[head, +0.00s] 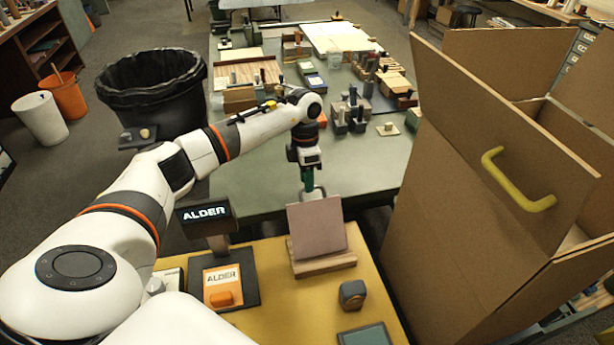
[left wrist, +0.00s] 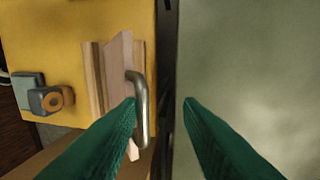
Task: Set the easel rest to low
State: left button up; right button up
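The easel (head: 318,228) is a pinkish board leaning on a wooden base (head: 325,265) on the yellow table. A metal loop (left wrist: 141,108), which looks like its rest, sticks out behind the board; its top shows in the head view (head: 313,193). My left gripper (head: 307,186) points down just behind the board, close to the loop. In the left wrist view, its green fingers (left wrist: 160,102) are apart, with the loop near the left fingertip. I cannot tell whether they touch. My right gripper is in neither view.
A dark block (head: 352,294) and a grey-green pad (head: 366,335) lie in front of the easel. An ALDER sign (head: 206,213) and orange card (head: 222,286) stand left. A large cardboard box (head: 480,190) is at right. A green table (head: 370,165) lies behind.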

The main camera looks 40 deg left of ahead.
pick_arm(q)
notch_tip(320, 180, up, 12)
jog(key=w+a+b, duration=0.1)
jog(key=b, duration=0.1)
jog(key=shift+a, duration=0.2)
jog(key=shift+w+f, duration=0.1)
jog(key=shift+f, duration=0.05)
dwell(0.4)
